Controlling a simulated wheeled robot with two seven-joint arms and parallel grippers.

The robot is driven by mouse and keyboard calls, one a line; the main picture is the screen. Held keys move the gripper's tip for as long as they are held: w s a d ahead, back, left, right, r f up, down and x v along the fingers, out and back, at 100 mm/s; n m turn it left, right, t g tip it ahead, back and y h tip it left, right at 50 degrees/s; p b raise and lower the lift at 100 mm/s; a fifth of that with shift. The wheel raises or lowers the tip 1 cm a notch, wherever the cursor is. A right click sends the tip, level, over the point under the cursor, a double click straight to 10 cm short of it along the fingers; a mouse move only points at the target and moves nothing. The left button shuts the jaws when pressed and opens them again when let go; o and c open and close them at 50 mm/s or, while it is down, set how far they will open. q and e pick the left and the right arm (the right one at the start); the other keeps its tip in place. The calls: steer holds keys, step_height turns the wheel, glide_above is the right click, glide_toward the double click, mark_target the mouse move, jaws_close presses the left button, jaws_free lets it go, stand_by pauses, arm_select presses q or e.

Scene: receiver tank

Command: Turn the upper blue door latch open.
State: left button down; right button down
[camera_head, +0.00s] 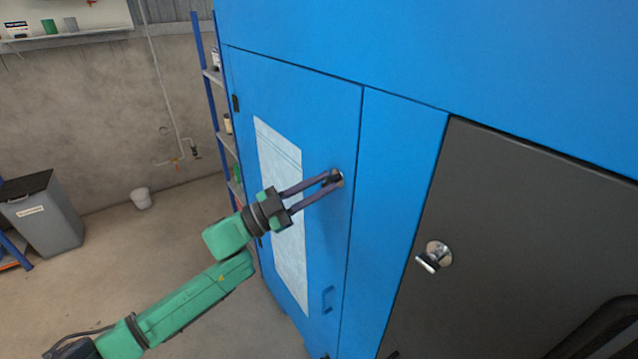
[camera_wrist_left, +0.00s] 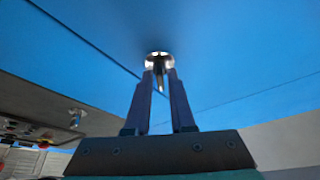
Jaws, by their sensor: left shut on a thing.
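The upper latch (camera_head: 338,174) sits near the right edge of the blue door (camera_head: 325,110) of the tall cabinet. My left gripper (camera_head: 331,181) is at this latch, its two long fingers shut on it. In the left wrist view the latch (camera_wrist_left: 159,60) shows as a round shiny plate with a dark middle and a narrow piece between my left fingertips (camera_wrist_left: 160,75). The fingers partly hide the latch in both views. The blue door looks closed. My right gripper is in neither view.
A dark grey door with its own silver latch (camera_head: 434,257) stands to the right. The floor between is clear.

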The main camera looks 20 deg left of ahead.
arm_select(q)
steer(key=n+t+y+p, duration=0.1)
steer(key=n, duration=0.3)
steer(key=shift+d+r+t, duration=0.1)
steer(key=shift+t, duration=0.3)
steer(key=shift+s+n+t+y+p, duration=0.1)
steer(key=shift+n+t+y+p, duration=0.4)
steer(key=shift+n, duration=0.8)
steer(key=shift+n+t+y+p, duration=0.3)
steer(key=shift+n+t+p, duration=0.3)
steer(key=shift+n, duration=1)
steer(key=c, duration=0.9)
jaws_free()
steer(key=shift+c, duration=0.2)
steer(key=shift+y, duration=0.3)
